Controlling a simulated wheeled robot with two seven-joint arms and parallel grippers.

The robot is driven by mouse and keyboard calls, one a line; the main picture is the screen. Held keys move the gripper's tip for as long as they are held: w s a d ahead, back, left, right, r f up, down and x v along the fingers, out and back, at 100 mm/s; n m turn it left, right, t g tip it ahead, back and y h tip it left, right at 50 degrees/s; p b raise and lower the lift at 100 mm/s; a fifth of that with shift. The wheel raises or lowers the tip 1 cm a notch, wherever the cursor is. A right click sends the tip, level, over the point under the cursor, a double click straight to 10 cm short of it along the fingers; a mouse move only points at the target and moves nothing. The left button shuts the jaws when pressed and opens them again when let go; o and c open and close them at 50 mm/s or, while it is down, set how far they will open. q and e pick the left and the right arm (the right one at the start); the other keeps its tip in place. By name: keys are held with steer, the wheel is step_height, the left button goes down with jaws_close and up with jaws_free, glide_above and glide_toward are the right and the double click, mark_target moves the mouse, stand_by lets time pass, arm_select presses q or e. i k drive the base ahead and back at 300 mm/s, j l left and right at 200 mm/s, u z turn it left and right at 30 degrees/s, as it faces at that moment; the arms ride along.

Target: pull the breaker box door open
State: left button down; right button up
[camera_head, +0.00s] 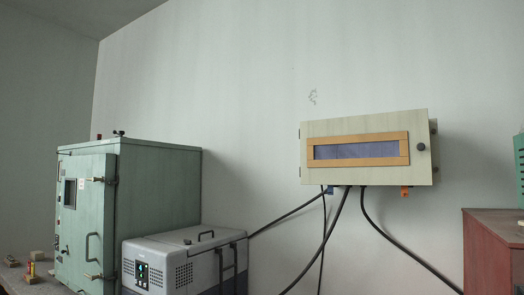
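The breaker box (366,149) is a cream, flat box mounted on the wall, right of the middle in the head view. Its front door (374,124) carries a wide window (357,150) with an orange-tan frame and a bluish pane. A round dark knob (421,147) sits near the door's right edge. Small hinge-like pieces show at its left edge. The door looks closed, though its right edge shows a side face with dark fittings. Neither of my grippers is in the view.
Dark cables (392,238) hang below the box. A green cabinet (158,190) and a grey cooler-like unit (185,262) stand at the left. A red-brown cabinet (490,250) stands at the right, with a green object (519,165) above it. The wall in front of the box looks unobstructed.

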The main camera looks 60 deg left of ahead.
mark_target(410, 162)
steer(key=u, duration=1.35)
steer(key=i+l+z, duration=0.15)
steer(key=i+l, duration=0.4)
